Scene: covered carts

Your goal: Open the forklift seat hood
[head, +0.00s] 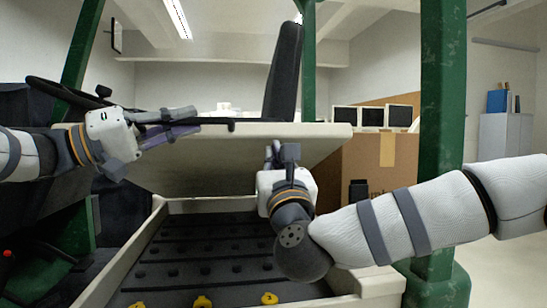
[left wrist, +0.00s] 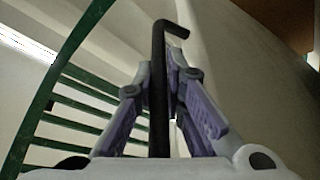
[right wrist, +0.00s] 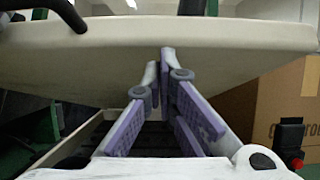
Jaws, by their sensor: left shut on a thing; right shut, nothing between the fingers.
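The forklift seat hood (head: 225,168) is a cream panel, raised and tilted above the open compartment (head: 205,250). Its pale underside fills the upper part of the right wrist view (right wrist: 100,60). A black bar (head: 215,121) runs along the hood's top edge; it stands between the fingers in the left wrist view (left wrist: 158,90). My left gripper (head: 185,128) is shut on this bar. My right gripper (head: 282,152) is shut and empty, its fingertips up against or close to the hood's underside; contact cannot be told. The black seat back (head: 284,72) rises behind the hood.
Green posts (head: 443,110) frame the forklift, one close to my right arm. A black steering wheel (head: 68,93) is at the left. A cardboard box (head: 385,168) stands behind at the right. Yellow pieces (head: 203,301) lie at the compartment's near end.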

